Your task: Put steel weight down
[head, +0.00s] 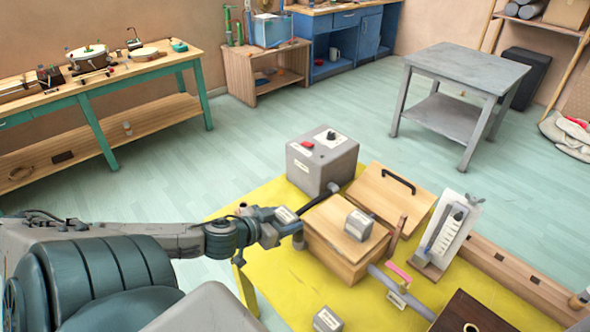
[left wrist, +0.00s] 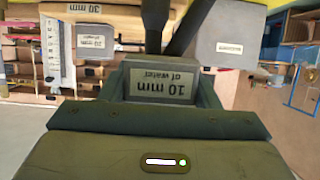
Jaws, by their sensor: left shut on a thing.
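My left gripper (head: 288,222) reaches in from the left in the head view, beside the left side of the wooden box (head: 345,262). It is shut on a grey steel weight (head: 286,214). In the left wrist view the weight (left wrist: 162,86) sits between the fingers, its label reading "10 mm of water" upside down. I cannot tell how far it is above what lies below. A second grey weight (head: 358,225) rests on the wooden box; it seems to be the "20 mm" one (left wrist: 93,40). Another labelled grey block (head: 327,320) stands on the yellow tabletop (head: 275,285).
A grey box with a red switch (head: 322,160) stands behind the gripper. A wooden lid with a black handle (head: 395,195) and an upright white gauge (head: 448,230) stand to the right. Bare yellow tabletop lies left and in front of the wooden box.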

